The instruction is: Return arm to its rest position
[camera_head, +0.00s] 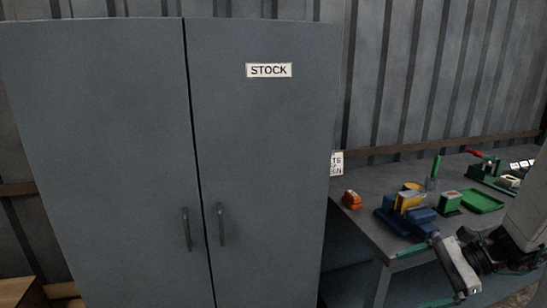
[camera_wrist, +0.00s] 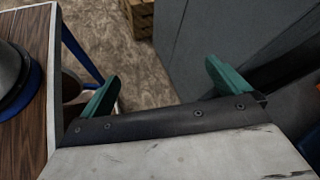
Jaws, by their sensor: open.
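My gripper (camera_head: 424,277) is at the lower right in the head view, in front of the workbench's near side. Its two teal fingertips are spread apart with nothing between them. In the wrist view my gripper (camera_wrist: 164,82) also shows open and empty, with the fingers wide apart over the patterned floor (camera_wrist: 145,60). Part of my arm is at the right edge of the head view; the rest of it is out of frame.
A grey STOCK cabinet (camera_head: 262,140), doors shut, stands left of the workbench (camera_head: 372,226). The bench holds a blue vise (camera_head: 393,220), an orange item (camera_head: 352,200) and a green tray (camera_head: 482,201). The wrist view shows a wood-topped table (camera_wrist: 28,40) at left and a wooden crate (camera_wrist: 138,16).

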